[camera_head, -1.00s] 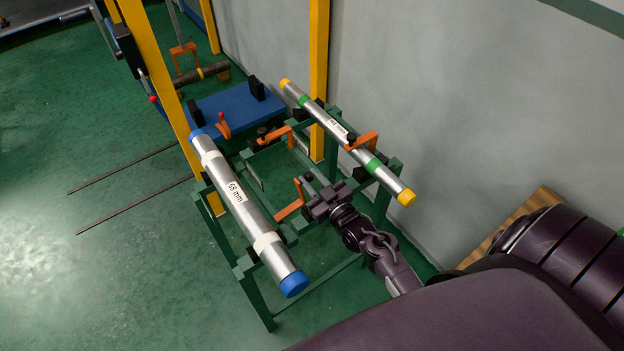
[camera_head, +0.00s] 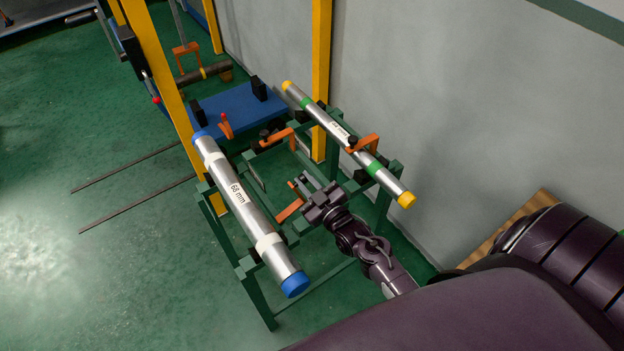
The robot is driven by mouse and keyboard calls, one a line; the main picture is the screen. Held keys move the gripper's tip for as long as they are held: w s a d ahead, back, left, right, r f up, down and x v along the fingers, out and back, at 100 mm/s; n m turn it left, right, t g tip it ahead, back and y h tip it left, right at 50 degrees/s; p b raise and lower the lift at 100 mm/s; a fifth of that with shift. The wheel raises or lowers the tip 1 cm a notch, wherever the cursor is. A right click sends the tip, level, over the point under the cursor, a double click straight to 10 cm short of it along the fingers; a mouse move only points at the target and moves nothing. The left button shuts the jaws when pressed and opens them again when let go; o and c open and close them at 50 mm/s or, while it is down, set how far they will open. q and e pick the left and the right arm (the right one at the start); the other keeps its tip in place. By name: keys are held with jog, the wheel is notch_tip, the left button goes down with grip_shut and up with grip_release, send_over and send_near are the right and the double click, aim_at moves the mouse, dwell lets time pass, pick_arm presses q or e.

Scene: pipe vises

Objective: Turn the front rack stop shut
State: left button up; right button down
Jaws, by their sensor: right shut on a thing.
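The front rack stop (camera_head: 289,210) is an orange bent bar on the near part of the green rack (camera_head: 249,290). It stands just right of the thick 68 mm pipe with blue end caps (camera_head: 237,196). My right gripper (camera_head: 306,186) is shut on the stop's free end, whose tip partly shows beside the fingers. The fingers and wrist hide part of the stop. A thinner pipe with yellow caps (camera_head: 322,119) lies along the rack's wall side. My left gripper is not in view.
Yellow posts (camera_head: 320,60) and a blue bench (camera_head: 240,106) stand behind. The grey wall is at right; open green floor is at left.

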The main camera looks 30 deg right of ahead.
jog(key=a+r+n+p, duration=0.2)
jog(key=a+n, duration=0.1)
jog(key=a, duration=0.3)
jog(key=shift+s+a+r+n, duration=0.2)
jog(key=shift+s+a+n, duration=0.1)
jog(key=c, duration=1.7)
grip_release()
jog(key=shift+a, duration=0.1)
jog(key=s, duration=0.2)
jog(key=s+b, duration=0.1)
jog(key=s, duration=0.2)
jog(key=s+b, duration=0.1)
jog(key=s, duration=0.1)
jog(key=shift+s+d, duration=0.3)
jog(key=shift+s, duration=0.05)
